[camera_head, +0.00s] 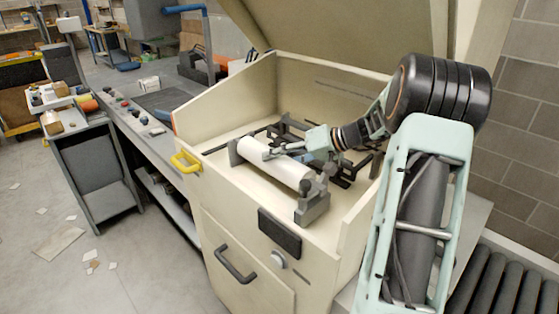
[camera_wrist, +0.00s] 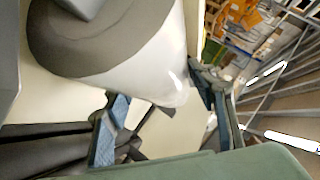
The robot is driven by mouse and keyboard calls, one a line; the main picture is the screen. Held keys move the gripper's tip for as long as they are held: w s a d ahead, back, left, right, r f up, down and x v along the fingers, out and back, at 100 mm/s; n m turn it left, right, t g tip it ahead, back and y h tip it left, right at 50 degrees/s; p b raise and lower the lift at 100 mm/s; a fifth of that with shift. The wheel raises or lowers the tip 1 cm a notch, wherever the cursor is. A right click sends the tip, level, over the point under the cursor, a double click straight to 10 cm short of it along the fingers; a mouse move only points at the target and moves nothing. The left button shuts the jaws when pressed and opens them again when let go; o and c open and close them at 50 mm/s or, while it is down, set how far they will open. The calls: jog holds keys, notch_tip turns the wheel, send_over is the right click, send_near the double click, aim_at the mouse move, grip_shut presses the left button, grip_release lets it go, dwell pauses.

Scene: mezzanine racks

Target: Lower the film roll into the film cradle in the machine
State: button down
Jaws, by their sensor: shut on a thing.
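The film roll (camera_head: 275,164) is a white cylinder with a grey end, lying lengthwise inside the open cream machine (camera_head: 232,197). My gripper (camera_head: 272,152) is shut on the roll near its middle, reaching in from the right. The film cradle shows as a grey front bracket (camera_head: 314,207) and a grey back bracket (camera_head: 236,150). The roll lies in line between them; I cannot tell whether its ends rest in them. In the wrist view the roll (camera_wrist: 150,62) fills the upper middle, between the blue finger pads of my gripper (camera_wrist: 163,108).
Dark rails and a black frame (camera_head: 345,172) lie behind the roll in the machine. The lid (camera_head: 340,32) stands raised above. A yellow handle (camera_head: 186,162) is on the left edge. A grey workbench (camera_head: 150,95) is at left and a roller conveyor (camera_head: 500,275) at right.

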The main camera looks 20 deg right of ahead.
jog(key=shift+f+b, duration=0.2)
jog(key=shift+b, duration=0.2)
dwell(0.3)
jog(key=c, duration=0.8)
grip_release()
jog(key=shift+s+f, duration=0.1)
jog(key=shift+f, duration=0.1)
jog(key=v, duration=1.2)
jog(key=shift+r, duration=0.15)
